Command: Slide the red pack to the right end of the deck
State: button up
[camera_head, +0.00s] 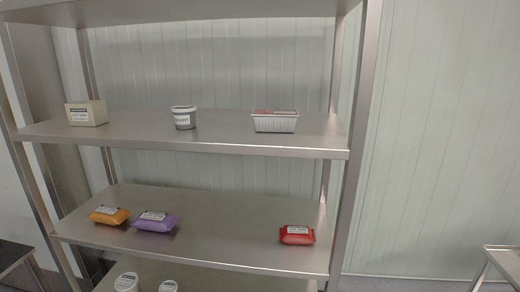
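The red pack (297,235) lies on the middle deck (225,215) of a steel shelf rack, toward its right end. It has a white label on top. A gap of bare deck shows between it and the right front post. My gripper is not in view.
An orange pack (109,215) and a purple pack (156,221) lie on the left part of the same deck. The upper shelf (225,122) holds a beige box (86,113), a grey tub (184,117) and a white tray (274,121). The right front post (356,140) stands beside the deck.

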aim_at(301, 235)
jog(key=i+l, duration=0.1)
jog(key=l, duration=0.35)
jog(key=i+l, duration=0.1)
jog(key=l, duration=0.35)
jog(key=i+l, duration=0.15)
jog(key=l, duration=0.3)
jog(key=i+l, duration=0.1)
jog(key=l, duration=0.35)
jog(key=i+l+z, duration=0.1)
jog(key=l, duration=0.35)
jog(key=i+l, duration=0.1)
jog(key=l, duration=0.3)
